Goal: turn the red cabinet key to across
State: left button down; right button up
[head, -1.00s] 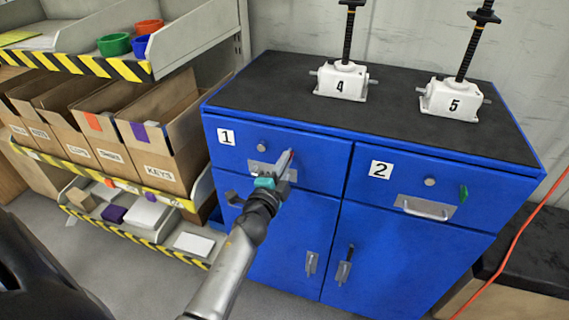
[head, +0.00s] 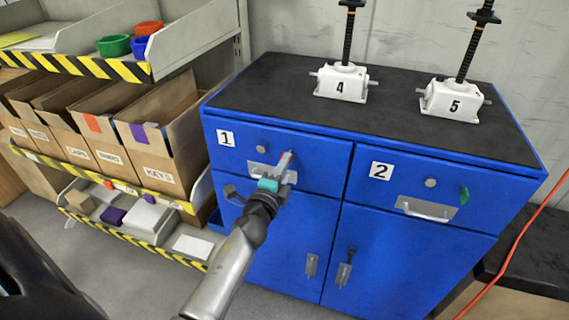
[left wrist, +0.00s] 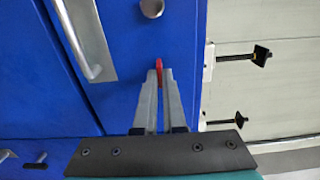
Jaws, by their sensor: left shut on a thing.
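The red cabinet key (left wrist: 159,65) sits in the front of drawer 1 on the blue cabinet (head: 400,265). Only a small red part of it shows, at the fingertips in the left wrist view. My left gripper (left wrist: 158,82) is shut on it, with the fingers close together on either side. In the head view my left gripper (head: 286,160) reaches up to the drawer front, right of its handle plate, and mostly hides the key. The key's exact angle is hard to tell. My right gripper is not in view.
Drawer 2 has a green key (head: 464,195) and a bar handle (head: 425,209). White screw jacks 4 (head: 341,84) and 5 (head: 453,100) stand on the cabinet's dark top. A shelf with cardboard boxes (head: 160,140) is at the left. An orange cable (head: 515,245) hangs at the right.

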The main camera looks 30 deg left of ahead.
pick_arm(q)
jog(key=c, duration=1)
grip_release()
jog(key=b+v, duration=0.1)
jog(key=v, duration=1.4)
jog(key=shift+s+f, duration=0.1)
